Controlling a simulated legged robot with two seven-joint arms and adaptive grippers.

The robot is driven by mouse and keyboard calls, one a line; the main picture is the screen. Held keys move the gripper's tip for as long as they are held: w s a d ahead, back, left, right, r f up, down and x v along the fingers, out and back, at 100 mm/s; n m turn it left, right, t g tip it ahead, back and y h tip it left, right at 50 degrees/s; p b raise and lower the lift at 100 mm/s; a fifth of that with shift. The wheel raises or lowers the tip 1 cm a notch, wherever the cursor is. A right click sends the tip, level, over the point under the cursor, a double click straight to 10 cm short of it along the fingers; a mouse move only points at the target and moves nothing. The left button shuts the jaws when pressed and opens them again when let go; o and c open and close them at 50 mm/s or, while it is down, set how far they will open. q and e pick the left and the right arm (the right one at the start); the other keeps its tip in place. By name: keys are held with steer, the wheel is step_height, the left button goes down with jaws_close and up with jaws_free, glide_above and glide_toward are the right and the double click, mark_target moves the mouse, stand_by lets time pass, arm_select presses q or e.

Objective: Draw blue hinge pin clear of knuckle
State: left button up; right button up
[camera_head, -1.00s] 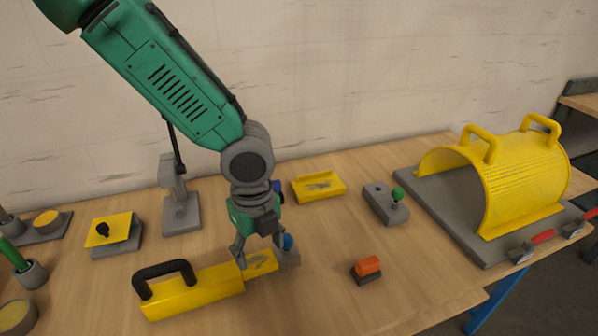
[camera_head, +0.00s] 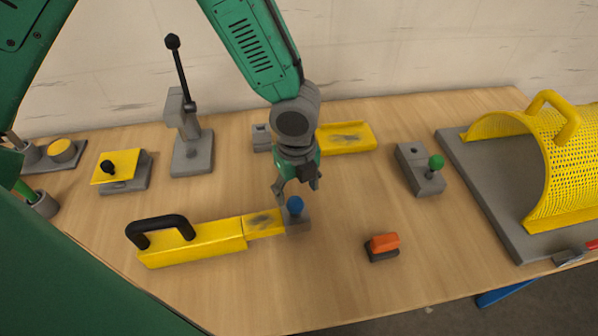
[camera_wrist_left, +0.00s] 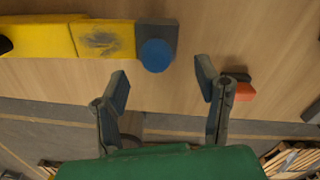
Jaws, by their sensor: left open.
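The blue hinge pin shows as a round blue head (camera_head: 295,204) on the grey knuckle block (camera_head: 298,225), at the right end of a yellow bar (camera_head: 262,224). The wrist view also shows the blue head (camera_wrist_left: 156,56), beside the grey block (camera_wrist_left: 160,33) and the yellow bar (camera_wrist_left: 105,40). My left gripper (camera_head: 297,188) is open and empty, with its fingers just behind and above the blue head in the head view. In the wrist view the open fingers (camera_wrist_left: 163,82) stand apart, and the head lies ahead of the gap. The pin's shaft is hidden. My right gripper is not in view.
A yellow body with a black handle (camera_head: 160,225) adjoins the bar. An orange-topped block (camera_head: 383,243) lies to the right. Behind are a yellow tray (camera_head: 346,139), a green-knobbed grey block (camera_head: 420,172) and a lever stand (camera_head: 190,150). A yellow mesh guard (camera_head: 570,150) stands far right.

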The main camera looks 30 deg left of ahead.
mark_target(293, 199)
arm_select(q)
steer(key=f, duration=0.4)
steer(key=shift+s+a+f, duration=0.1)
steer(key=shift+s+a, duration=0.1)
steer(key=shift+a, duration=0.2)
steer(key=shift+w+d+f, duration=0.1)
steer(key=shift+d+f, duration=0.05)
steer(key=shift+f, duration=0.4)
steer(key=shift+d, duration=0.2)
steer(key=shift+c, duration=1.1)
jaws_close()
steer(key=shift+a+r, duration=0.15)
